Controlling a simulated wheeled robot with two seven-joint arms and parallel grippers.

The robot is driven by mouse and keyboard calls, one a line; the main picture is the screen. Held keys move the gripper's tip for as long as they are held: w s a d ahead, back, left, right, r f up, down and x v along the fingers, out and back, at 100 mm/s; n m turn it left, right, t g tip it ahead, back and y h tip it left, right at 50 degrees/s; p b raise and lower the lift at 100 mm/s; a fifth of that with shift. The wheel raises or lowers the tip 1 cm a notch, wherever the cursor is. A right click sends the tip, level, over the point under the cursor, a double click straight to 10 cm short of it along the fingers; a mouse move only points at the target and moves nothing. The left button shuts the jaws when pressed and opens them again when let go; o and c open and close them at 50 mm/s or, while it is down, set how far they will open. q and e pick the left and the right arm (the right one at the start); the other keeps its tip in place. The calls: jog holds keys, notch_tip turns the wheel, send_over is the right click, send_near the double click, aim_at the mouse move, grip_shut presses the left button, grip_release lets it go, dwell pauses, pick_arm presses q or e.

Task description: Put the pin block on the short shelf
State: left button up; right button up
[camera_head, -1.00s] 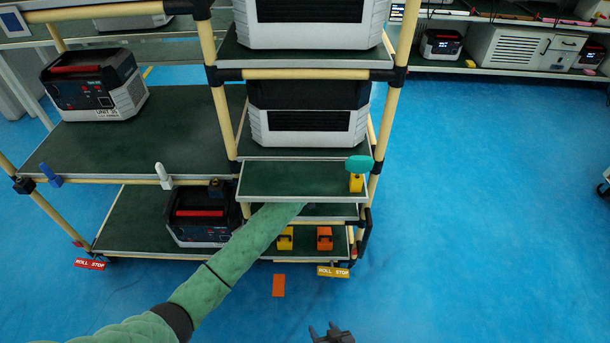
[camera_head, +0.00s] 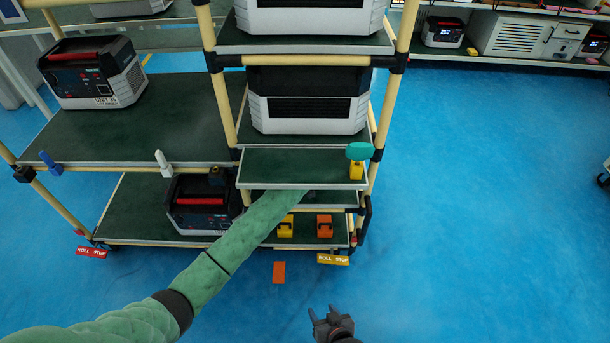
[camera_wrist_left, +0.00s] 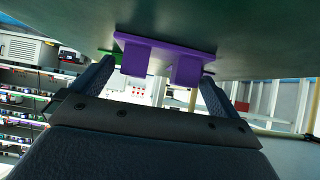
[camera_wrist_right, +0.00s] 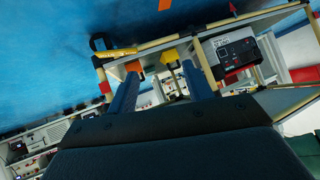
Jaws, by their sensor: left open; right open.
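A purple block (camera_wrist_left: 165,47) with two stubby prongs, perhaps the pin block, shows against a dark green surface in the left wrist view. My left gripper (camera_wrist_left: 153,85) is open, with a finger toward each side of the purple block; I cannot tell whether they touch it. In the head view my left arm reaches under the small green shelf (camera_head: 285,168), which may be the short shelf, and hides that gripper. A yellow block with a teal top (camera_head: 358,170) stands at that shelf's right end. My right gripper (camera_head: 325,318) is open and empty over the floor.
A yellow block (camera_head: 285,228) and an orange block (camera_head: 324,227) sit on the bottom shelf. Rack posts (camera_head: 221,105) and a dark power unit (camera_head: 202,202) stand left of the small shelf. Blue floor to the right is clear.

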pick_arm(q)
jog(key=shift+s+r, duration=0.25)
jog(key=shift+s, duration=0.1)
jog(key=v, duration=0.4)
jog(key=shift+s+r+p, duration=0.1)
jog(key=shift+p, duration=0.2)
jog(key=s, duration=1.1)
jog(key=shift+s+p, duration=0.35)
jog(key=shift+s, duration=0.05)
pick_arm(e)
jog(key=s+f+g, duration=0.2)
jog(key=s+f, duration=0.2)
jog(key=s, duration=0.1)
jog(key=shift+s+d+f, duration=0.2)
jog(key=shift+d+f, duration=0.15)
jog(key=shift+f, duration=0.05)
